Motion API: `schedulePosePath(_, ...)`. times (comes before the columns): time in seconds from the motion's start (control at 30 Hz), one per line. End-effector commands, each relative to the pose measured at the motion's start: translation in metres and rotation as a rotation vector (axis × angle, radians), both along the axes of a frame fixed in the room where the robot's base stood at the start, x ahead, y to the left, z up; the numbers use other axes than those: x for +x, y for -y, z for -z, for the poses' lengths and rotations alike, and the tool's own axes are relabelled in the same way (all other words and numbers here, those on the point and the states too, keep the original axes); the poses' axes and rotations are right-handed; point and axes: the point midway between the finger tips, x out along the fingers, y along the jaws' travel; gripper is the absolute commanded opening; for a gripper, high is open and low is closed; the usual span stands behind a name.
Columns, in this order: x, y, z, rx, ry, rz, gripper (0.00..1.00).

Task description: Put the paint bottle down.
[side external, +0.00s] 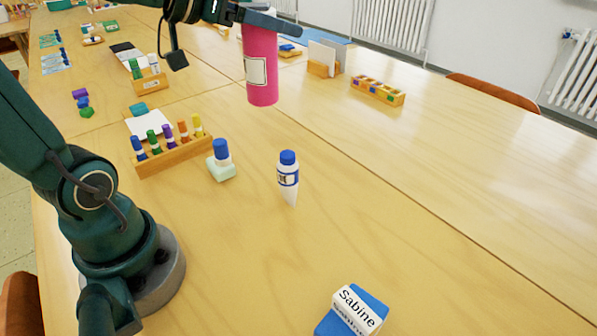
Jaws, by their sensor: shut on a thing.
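The paint bottle (261,68) is a pink cylinder with a pale label on its side. It hangs upright above the far part of the wooden table, its bottom clear of the tabletop. My gripper (262,22) is at the top edge of the side external view, shut on the upper part of the bottle. The top of the bottle is hidden behind the gripper.
A wooden rack (175,155) of coloured markers is at left. A Sabine name block (357,310) lies in front. The table's right side (480,190) is clear.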

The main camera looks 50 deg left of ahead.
Motion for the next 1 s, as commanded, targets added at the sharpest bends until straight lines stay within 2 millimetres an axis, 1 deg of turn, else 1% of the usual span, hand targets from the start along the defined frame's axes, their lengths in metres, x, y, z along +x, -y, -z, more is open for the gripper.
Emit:
schedulePosePath(0.03, -0.005, 0.015, 0.0, -0.001, 0.004, 0.051, 0.0)
schedulePosePath(0.1, -0.014, 0.033, 0.003, -0.002, 0.003, 0.116, 0.0)
schedulePosePath(0.2, -0.027, 0.053, 0.011, -0.005, 0.001, 0.193, 0.0)
schedulePosePath(0.27, -0.032, 0.058, 0.017, -0.009, -0.001, 0.218, 0.0)
schedulePosePath(0.47, -0.038, 0.078, 0.028, -0.014, -0.003, 0.381, 0.0)
schedulePosePath(0.57, -0.044, 0.093, 0.037, -0.017, -0.005, 0.503, 0.0)
schedulePosePath(0.67, -0.056, 0.116, 0.047, -0.023, -0.008, 0.685, 0.0)
schedulePosePath(0.77, -0.078, 0.145, 0.058, -0.024, -0.011, 0.942, 0.0)
schedulePosePath(0.8, -0.09, 0.157, 0.063, -0.025, -0.012, 1.064, 0.0)
schedulePosePath(0.9, -0.126, 0.184, 0.074, -0.025, -0.014, 1.376, 0.0)
schedulePosePath(1.0, -0.157, 0.199, 0.08, -0.021, -0.014, 1.615, 0.0)
